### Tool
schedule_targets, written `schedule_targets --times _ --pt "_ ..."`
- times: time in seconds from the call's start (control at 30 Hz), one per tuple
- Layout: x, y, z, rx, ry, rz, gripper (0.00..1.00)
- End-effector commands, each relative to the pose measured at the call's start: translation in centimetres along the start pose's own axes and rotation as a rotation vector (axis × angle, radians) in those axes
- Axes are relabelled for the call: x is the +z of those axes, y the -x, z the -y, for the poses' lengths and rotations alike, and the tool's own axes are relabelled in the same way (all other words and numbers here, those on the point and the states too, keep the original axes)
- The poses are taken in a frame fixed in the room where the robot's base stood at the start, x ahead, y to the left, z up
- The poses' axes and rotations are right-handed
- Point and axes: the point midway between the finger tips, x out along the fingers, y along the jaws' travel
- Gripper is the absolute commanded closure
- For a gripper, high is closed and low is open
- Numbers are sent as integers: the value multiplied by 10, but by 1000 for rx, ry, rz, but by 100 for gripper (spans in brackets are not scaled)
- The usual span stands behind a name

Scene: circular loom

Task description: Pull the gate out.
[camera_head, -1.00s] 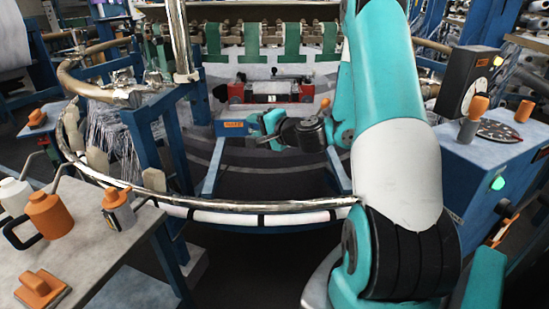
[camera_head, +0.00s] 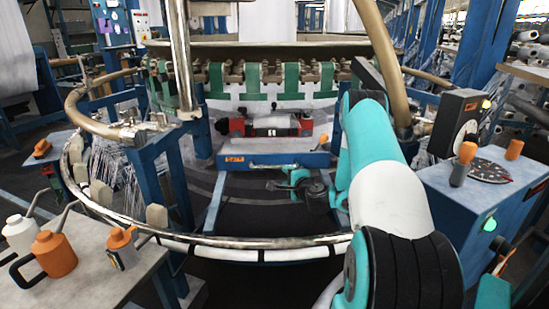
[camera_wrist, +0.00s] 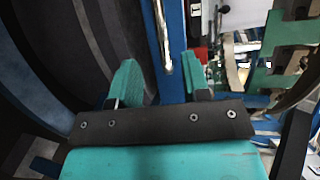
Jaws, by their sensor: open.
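The gate appears to be the blue bar with an orange label (camera_head: 262,159) across the middle of the loom's ring, below a red and grey unit. A thin pale handle bar seems to run along its front. My gripper (camera_head: 287,180) is just in front of and below this bar in the head view, partly hidden by my dark wrist. In the wrist view my gripper (camera_wrist: 158,80) is open, its two teal fingers apart. The blue bar (camera_wrist: 175,35) and its shiny metal handle (camera_wrist: 162,38) show between and beyond the fingertips. I cannot tell whether they touch.
The metal ring (camera_head: 250,241) curves around in front. A blue control cabinet (camera_head: 440,185) stands at the right. Dark open floor lies inside the ring.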

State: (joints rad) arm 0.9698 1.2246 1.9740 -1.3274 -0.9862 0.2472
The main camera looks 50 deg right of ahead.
Motion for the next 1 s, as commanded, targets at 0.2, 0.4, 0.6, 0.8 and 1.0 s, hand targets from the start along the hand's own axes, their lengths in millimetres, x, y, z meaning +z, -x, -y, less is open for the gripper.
schedule_targets --times 0.2,0.4,0.6,0.8,1.0 --pt "2 -42 2 -3 6 6 57" --pt "2 -80 1 -3 6 5 57" --pt "1 -106 -1 -1 3 4 57" --pt "0 -115 0 0 1 1 57" --pt "0 -115 0 1 0 1 57"
